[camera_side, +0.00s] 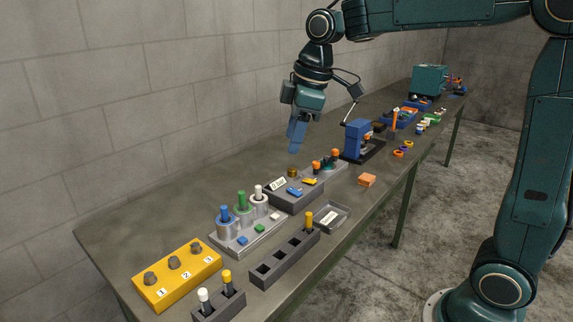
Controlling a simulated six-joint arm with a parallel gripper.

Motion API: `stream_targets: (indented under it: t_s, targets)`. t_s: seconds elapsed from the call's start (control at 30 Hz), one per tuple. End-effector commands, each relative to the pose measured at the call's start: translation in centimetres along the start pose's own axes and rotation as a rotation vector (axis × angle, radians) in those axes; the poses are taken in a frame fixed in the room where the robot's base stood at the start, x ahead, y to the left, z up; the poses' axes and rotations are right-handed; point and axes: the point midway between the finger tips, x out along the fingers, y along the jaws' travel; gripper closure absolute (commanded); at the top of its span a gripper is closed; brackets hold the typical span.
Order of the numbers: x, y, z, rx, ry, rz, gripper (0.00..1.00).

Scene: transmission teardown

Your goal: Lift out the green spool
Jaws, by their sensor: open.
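The green spool (241,201) stands upright in the middle one of three round metal holders on a grey plate (243,245). A blue spool (225,214) stands to its left and a white spool (258,192) to its right. The lower part of the green spool is hidden in its holder. My gripper (294,148) points down, open, above the table to the right of and behind the green spool. It is clear of the spool, and nothing shows between its fingers.
A yellow block (178,273) with several dark knobs lies at left. A dark slotted rack (285,258) and a small tray (330,216) lie in front. A dark box (293,196) and a blue press (357,138) stand to the right. Bare table lies behind the plate.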

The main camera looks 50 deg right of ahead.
Motion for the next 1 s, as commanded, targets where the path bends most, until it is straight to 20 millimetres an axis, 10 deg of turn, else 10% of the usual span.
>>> stream_targets:
  t_s: [1.0]
  targets:
    - [19.3,12.4,-7.6,-0.704,-0.063,-0.229,0.57]
